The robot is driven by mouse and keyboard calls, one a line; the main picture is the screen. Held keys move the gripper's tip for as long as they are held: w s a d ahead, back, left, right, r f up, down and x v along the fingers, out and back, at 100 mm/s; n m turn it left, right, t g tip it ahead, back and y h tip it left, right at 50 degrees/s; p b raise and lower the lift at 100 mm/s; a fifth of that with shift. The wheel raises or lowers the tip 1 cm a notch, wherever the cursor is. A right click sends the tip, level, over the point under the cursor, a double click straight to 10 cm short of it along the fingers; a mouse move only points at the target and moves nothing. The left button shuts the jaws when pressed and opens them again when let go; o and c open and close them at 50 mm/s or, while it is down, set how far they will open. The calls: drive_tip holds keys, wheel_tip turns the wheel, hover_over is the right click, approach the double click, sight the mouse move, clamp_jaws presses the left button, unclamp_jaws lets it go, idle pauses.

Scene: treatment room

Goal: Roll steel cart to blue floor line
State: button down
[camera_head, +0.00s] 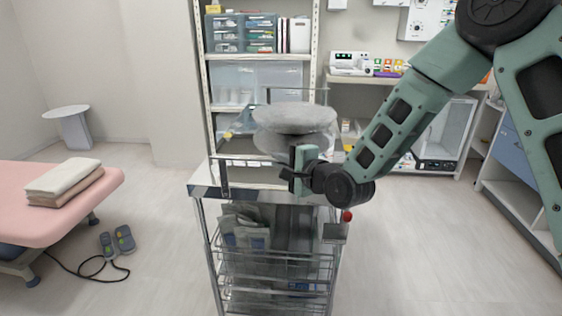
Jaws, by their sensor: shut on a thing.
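The steel cart (206,191) stands upright straight ahead of me. It has a shiny top, thin legs and wire baskets below with grey packs in them. My gripper (291,174) is at the near edge of the cart's top, shut on part of the cart. The gripper itself hides the exact spot it holds. Grey round basin-like pieces (294,118) show just above the cart top. I see no blue floor line in this view.
A pink bed (60,215) with folded towels is at left, with a foot pedal (124,239) and its cable on the floor. A shelf unit (204,90) stands behind the cart, a counter with devices back right. Floor is clear on the cart's right.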

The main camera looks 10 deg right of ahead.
drive_tip(key=c, duration=1.5)
unclamp_jaws()
drive_tip(key=shift+c, duration=0.2)
drive_tip(key=p+v, duration=0.9)
drive_tip(key=v, duration=0.3)
drive_tip(key=shift+r, duration=0.3)
drive_tip(key=shift+s+d+p, duration=0.1)
drive_tip(key=shift+d+p, duration=0.15)
drive_tip(key=shift+p, duration=0.85)
